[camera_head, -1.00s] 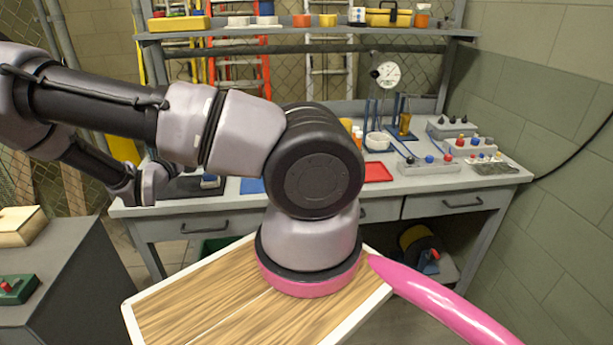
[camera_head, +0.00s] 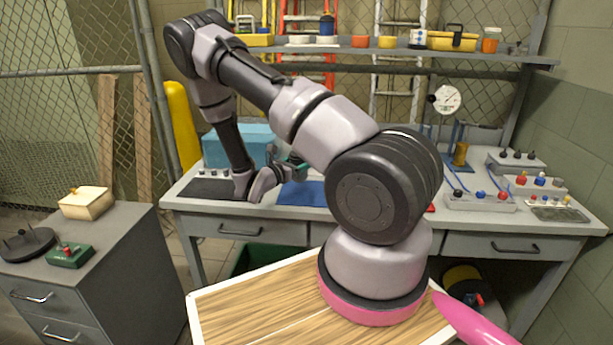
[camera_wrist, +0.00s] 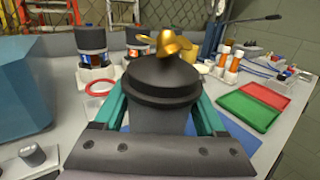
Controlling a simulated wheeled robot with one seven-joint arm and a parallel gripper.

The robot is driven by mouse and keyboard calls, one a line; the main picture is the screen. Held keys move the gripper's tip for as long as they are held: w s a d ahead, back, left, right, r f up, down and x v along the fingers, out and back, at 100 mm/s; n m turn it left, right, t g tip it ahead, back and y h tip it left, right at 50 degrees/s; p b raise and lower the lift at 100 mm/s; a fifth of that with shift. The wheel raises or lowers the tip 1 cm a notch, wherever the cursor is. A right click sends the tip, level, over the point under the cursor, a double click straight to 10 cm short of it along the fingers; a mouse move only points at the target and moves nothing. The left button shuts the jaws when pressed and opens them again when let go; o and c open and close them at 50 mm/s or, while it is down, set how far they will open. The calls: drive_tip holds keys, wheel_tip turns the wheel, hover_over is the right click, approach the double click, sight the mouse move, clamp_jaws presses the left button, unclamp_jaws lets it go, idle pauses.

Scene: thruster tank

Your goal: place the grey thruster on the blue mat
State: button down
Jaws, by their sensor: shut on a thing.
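The grey thruster (camera_wrist: 162,82), dark-bodied with a gold propeller on its far end, is between the teal fingers of my gripper (camera_wrist: 160,95) in the wrist view. My gripper is shut on it. In the head view my gripper (camera_head: 293,165) is above the bench, close over the blue mat (camera_head: 303,193); the thruster is hard to make out there. The blue mat (camera_wrist: 252,138) also shows below and right of the thruster in the wrist view, partly hidden by my gripper. I cannot tell whether the thruster touches the mat.
A blue box (camera_head: 240,147) stands just left and behind my gripper. A black mat (camera_head: 215,190) lies on the bench at left.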

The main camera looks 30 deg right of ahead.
drive_tip(key=shift+a+f, duration=0.1)
drive_tip(key=shift+f, duration=2.1)
unclamp_jaws()
drive_tip(key=shift+f, duration=0.1)
